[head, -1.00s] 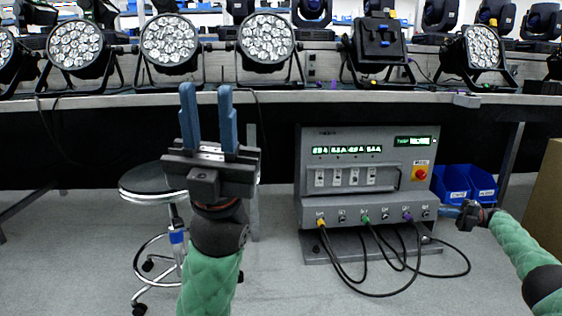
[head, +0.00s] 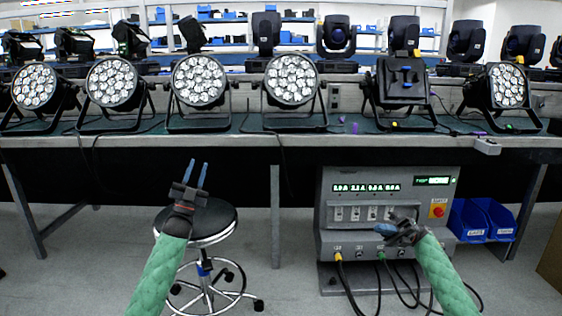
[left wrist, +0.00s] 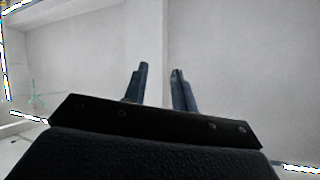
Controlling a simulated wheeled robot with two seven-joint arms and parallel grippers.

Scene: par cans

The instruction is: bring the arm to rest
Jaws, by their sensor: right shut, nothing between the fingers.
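My left gripper (head: 197,174) points up in the head view, above and in front of the round stool. Its two blue fingers stand apart with nothing between them. The left wrist view also shows the left gripper (left wrist: 159,88), its fingers apart against a pale ceiling or wall. My right gripper (head: 386,229) points left in front of the grey test console (head: 350,212). It is shut and empty, and it hides part of the console's lower front. I cannot tell whether it touches the console.
A black-topped stool (head: 215,222) stands near my left arm. Blue bins (head: 468,222) sit right of the console. Cables hang at the console's front.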

